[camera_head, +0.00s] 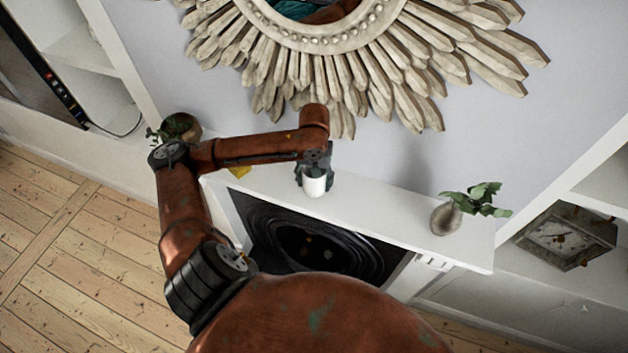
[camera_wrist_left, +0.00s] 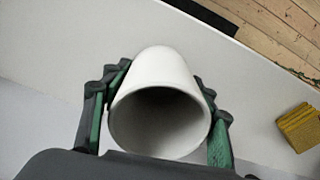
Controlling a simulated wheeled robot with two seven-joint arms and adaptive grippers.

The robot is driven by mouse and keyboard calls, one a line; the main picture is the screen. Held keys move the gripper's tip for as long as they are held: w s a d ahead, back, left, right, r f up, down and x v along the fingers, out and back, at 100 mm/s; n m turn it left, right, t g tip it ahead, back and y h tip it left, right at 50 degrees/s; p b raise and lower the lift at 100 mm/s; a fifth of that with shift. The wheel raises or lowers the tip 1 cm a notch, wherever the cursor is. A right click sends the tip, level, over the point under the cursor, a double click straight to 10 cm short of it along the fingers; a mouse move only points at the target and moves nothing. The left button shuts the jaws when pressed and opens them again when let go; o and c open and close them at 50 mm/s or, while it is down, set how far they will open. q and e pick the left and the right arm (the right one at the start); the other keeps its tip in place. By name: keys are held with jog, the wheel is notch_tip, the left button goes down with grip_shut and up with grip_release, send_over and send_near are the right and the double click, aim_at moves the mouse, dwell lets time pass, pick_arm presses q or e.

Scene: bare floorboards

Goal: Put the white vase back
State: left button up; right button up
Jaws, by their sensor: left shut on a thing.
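The white vase (camera_head: 314,187) is at my left gripper (camera_head: 315,172), over the white mantel shelf (camera_head: 365,208) in the head view. In the left wrist view the white vase (camera_wrist_left: 160,100) lies between the two green-padded fingers of my left gripper (camera_wrist_left: 158,120), which is shut on it. Its dark open mouth faces the wrist camera. I cannot tell whether its base touches the shelf (camera_wrist_left: 235,90). My right gripper does not show.
A round grey vase with leaves (camera_head: 446,217) stands at the shelf's right end. A dark plant pot (camera_head: 181,127) is at the left end. A yellow block (camera_head: 239,171) lies on the shelf; it also shows in the wrist view (camera_wrist_left: 300,127). A sunburst mirror (camera_head: 300,62) hangs above. The fireplace (camera_head: 312,243) is below.

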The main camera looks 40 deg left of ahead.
pick_arm(q)
jog(key=shift+f, duration=0.3)
jog(key=shift+f, duration=0.1)
jog(key=o, duration=1.4)
jog(key=shift+r, duration=0.4)
notch_tip(320, 180, up, 12)
jog(key=shift+f+b, duration=0.25)
jog(key=shift+b, duration=0.85)
